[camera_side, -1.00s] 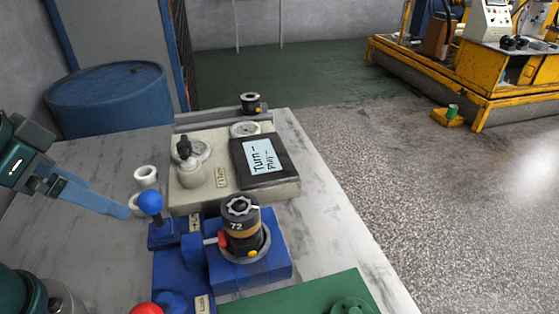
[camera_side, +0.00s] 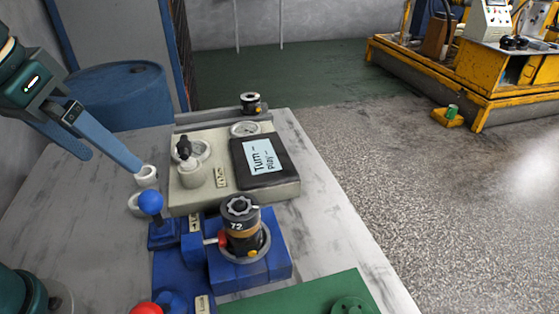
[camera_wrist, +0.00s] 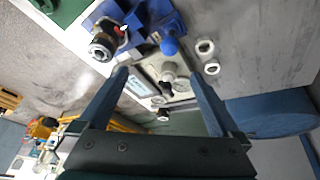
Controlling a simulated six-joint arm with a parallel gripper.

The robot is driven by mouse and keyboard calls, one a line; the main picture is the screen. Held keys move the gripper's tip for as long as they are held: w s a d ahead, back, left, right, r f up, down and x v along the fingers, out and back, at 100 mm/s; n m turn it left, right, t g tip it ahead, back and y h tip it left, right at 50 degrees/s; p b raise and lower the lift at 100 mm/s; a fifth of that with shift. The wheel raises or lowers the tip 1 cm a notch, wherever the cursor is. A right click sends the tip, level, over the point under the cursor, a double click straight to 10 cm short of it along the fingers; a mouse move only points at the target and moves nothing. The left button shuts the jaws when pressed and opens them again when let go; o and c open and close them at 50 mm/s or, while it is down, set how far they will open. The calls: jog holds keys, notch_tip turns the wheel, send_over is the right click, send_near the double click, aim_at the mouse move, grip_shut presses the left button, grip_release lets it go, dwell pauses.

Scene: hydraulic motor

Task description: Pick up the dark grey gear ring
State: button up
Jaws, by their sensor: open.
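A dark grey gear-shaped ring (camera_side: 240,207) sits on top of the black cylinder marked 72 (camera_side: 238,225), which stands upright in the blue fixture. In the wrist view the cylinder (camera_wrist: 102,46) is at the upper left, seen from its end; the ring's teeth are too small to make out. My gripper (camera_side: 112,162) is open and empty, to the left of the cylinder and apart from it, above the left side of the table. In the wrist view its two blue fingers (camera_wrist: 158,75) are spread wide with nothing held between them.
A blue-ball lever (camera_side: 151,203) and two pale rings (camera_side: 146,175) stand between my gripper and the cylinder. A beige control box (camera_side: 215,170) with a screen lies behind. A green block (camera_side: 300,297) is in front.

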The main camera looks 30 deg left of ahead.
jog(key=w+d+r+g, duration=0.2)
jog(key=w+d, duration=0.2)
jog(key=w, duration=0.1)
jog(key=m+g, duration=0.1)
jog(key=g, duration=0.1)
send_over(238, 204)
notch_tip(238, 204, down, 7)
jog(key=shift+a+r, duration=0.1)
jog(key=shift+a, duration=0.05)
jog(key=shift+f+m+g, duration=0.3)
jog(key=shift+f, duration=2.45)
jog(key=shift+c, duration=0.3)
grip_shut()
